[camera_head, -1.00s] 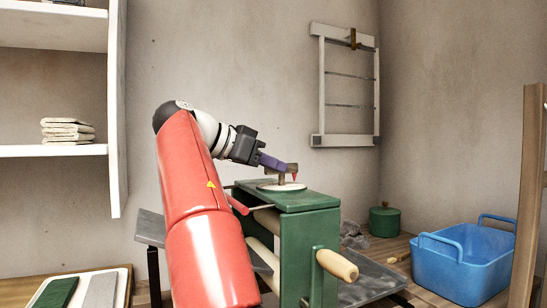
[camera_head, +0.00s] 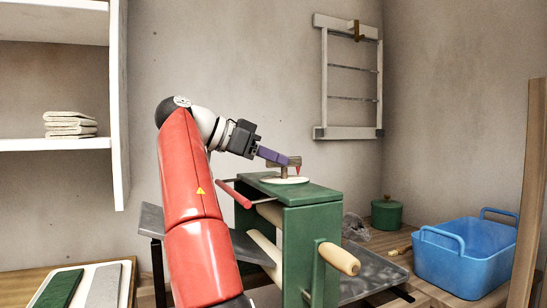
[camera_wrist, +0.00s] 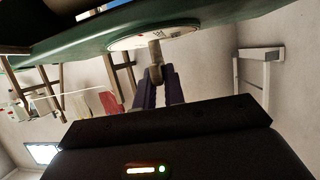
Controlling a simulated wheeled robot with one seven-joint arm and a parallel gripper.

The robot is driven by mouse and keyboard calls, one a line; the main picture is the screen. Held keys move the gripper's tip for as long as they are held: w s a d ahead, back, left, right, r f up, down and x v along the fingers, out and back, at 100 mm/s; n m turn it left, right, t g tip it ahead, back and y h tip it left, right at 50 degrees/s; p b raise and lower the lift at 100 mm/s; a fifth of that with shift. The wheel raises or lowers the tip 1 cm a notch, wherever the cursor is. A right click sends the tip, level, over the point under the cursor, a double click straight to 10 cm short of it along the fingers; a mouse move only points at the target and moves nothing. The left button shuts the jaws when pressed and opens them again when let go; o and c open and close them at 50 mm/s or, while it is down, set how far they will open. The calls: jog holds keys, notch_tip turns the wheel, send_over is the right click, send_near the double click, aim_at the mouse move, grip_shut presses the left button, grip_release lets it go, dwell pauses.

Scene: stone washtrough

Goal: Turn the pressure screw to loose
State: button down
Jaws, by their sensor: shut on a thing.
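The pressure screw (camera_head: 291,161) is a brownish bar handle on a short post, with a red pointer tip, above a pale round dial (camera_head: 285,180) on top of the green mangle (camera_head: 312,192). My gripper (camera_head: 277,157) reaches it from the left with its purple fingers shut on the handle. In the wrist view my gripper (camera_wrist: 158,84) has its two purple fingers closed around the screw handle (camera_wrist: 156,62), with the dial (camera_wrist: 150,37) beyond. The dial's marks are too small to read.
A wooden crank handle (camera_head: 338,258) sticks out at the mangle's front. A blue tub (camera_head: 464,262) and a green lidded pot (camera_head: 386,213) stand on the right. A white shelf (camera_head: 55,144) with folded cloths (camera_head: 70,123) is at the left. A rack (camera_head: 351,80) hangs on the wall.

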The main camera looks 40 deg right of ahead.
jog(key=shift+f, duration=0.1)
jog(key=c, duration=1.5)
grip_release()
jog(key=shift+s+n+t, duration=0.15)
jog(key=shift+n+t, duration=0.15)
jog(key=shift+t, duration=0.1)
